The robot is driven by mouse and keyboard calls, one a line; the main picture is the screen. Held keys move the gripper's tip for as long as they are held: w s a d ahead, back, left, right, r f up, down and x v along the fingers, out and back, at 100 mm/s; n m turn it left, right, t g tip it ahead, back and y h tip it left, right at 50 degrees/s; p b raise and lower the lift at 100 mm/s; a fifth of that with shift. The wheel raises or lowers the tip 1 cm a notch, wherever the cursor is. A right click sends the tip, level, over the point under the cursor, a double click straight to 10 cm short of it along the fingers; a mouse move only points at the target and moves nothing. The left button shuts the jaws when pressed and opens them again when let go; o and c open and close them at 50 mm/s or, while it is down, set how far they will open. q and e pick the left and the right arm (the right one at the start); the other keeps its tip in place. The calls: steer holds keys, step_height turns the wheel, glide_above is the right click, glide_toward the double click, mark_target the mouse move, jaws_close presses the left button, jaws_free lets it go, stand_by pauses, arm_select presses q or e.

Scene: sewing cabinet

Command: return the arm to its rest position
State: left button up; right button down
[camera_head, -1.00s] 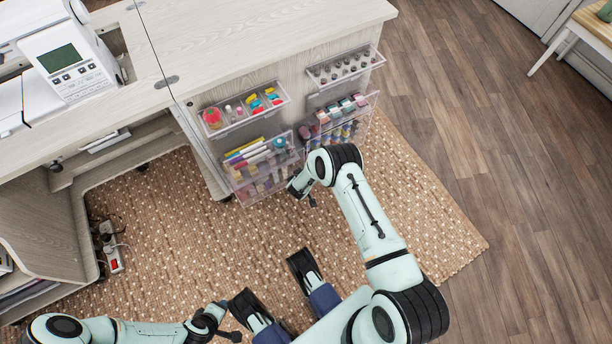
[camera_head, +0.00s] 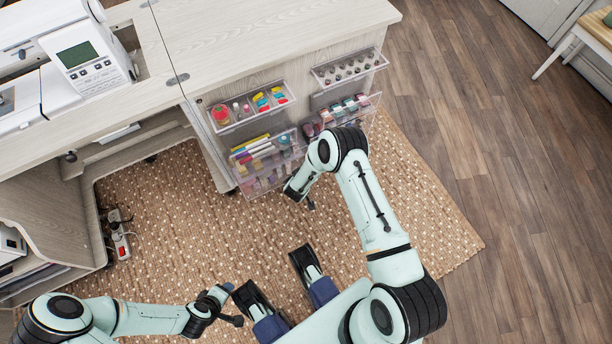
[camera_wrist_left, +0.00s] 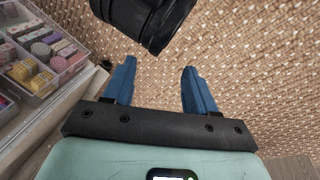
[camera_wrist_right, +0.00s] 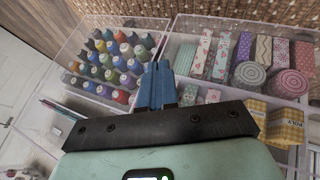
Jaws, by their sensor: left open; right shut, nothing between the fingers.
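My right arm (camera_head: 372,205) reaches forward, bent, toward the cabinet's side bins. Its hand is in front of the lower bins, and its fingertips are hard to make out in the head view. In the right wrist view the right gripper (camera_wrist_right: 157,84) is shut and empty, above or beside clear bins of thread spools and fabric rolls. My left arm (camera_head: 150,318) is low at the lower left. In the left wrist view the left gripper (camera_wrist_left: 160,88) is open and empty over the woven rug, with a black part of my own body close ahead.
A thread-spool bin (camera_wrist_right: 85,105) and a fabric bin (camera_wrist_right: 240,24) are close to the right fingers. The upper left bin (camera_head: 238,122) and upper right bin (camera_head: 345,85) hang on the cabinet (camera_head: 290,35). A power strip (camera_head: 121,240) lies on the rug (camera_head: 170,220).

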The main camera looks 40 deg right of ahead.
arm_select(q)
steer(key=shift+s+d+r+g+p, duration=0.25)
steer(key=shift+s+d+r, duration=0.1)
steer(key=shift+s, duration=0.2)
steer(key=shift+s+d+r+g+p, duration=0.2)
steer(key=shift+s+r, duration=0.15)
steer(key=shift+s, duration=0.15)
arm_select(e)
steer(key=shift+v, duration=2.25)
